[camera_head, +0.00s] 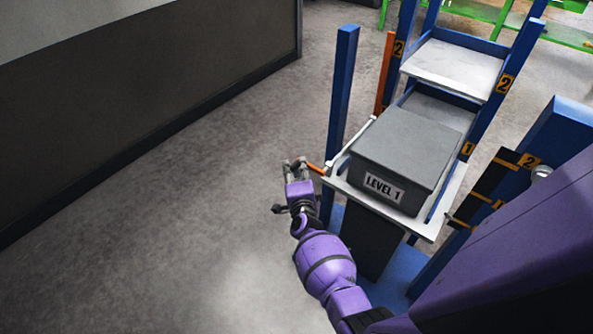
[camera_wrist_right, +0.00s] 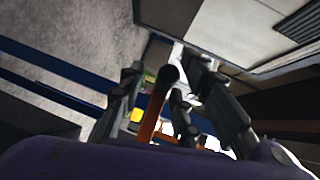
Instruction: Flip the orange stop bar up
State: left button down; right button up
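The orange stop bar (camera_head: 316,169) shows in the head view as a short, nearly level piece at the left front corner of the lower shelf. My right gripper (camera_head: 294,163) is at its outer end, left of the rack. In the right wrist view the orange bar (camera_wrist_right: 152,114), with a dark round end, stands between the spread fingers of my right gripper (camera_wrist_right: 165,95). The fingers look open around it, with a gap on the left side; contact on the right is unclear. My left gripper is not in view.
Blue posts (camera_head: 341,95) frame the rack. Another orange bar (camera_head: 385,72) stands upright by the upper shelf (camera_head: 455,66). Open floor (camera_head: 170,210) lies left of my right arm.

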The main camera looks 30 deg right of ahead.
jog(key=shift+r, duration=0.1)
jog(key=v, duration=1.2)
